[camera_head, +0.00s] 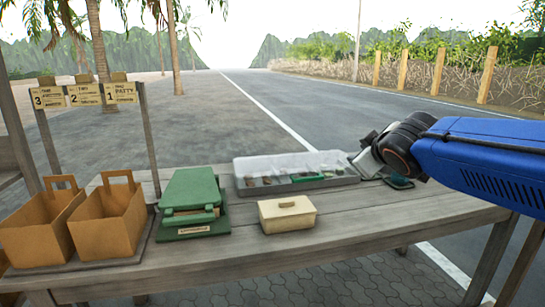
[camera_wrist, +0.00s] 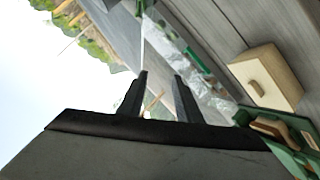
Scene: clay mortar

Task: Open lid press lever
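A green press (camera_head: 190,190) stands on the wooden table, left of centre. Its flat green lid looks down, and a green bar or lever (camera_head: 190,216) lies across its front. A small label is on the front of its base. In the wrist view, part of a green thing with a brown piece (camera_wrist: 272,128), probably the press, shows at the lower right edge. My gripper (camera_head: 362,150) is at the right, above the back edge of the table, well away from the press. In the wrist view its two dark fingers (camera_wrist: 160,77) are apart with nothing between them.
A cream lidded box (camera_head: 287,215) sits right of the press. Behind it is a clear compartment tray (camera_head: 295,182). Two brown paper bags (camera_head: 110,220) stand at the left under numbered signs (camera_head: 85,95). A dark flat object (camera_head: 399,183) lies below my gripper. The table's right front is clear.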

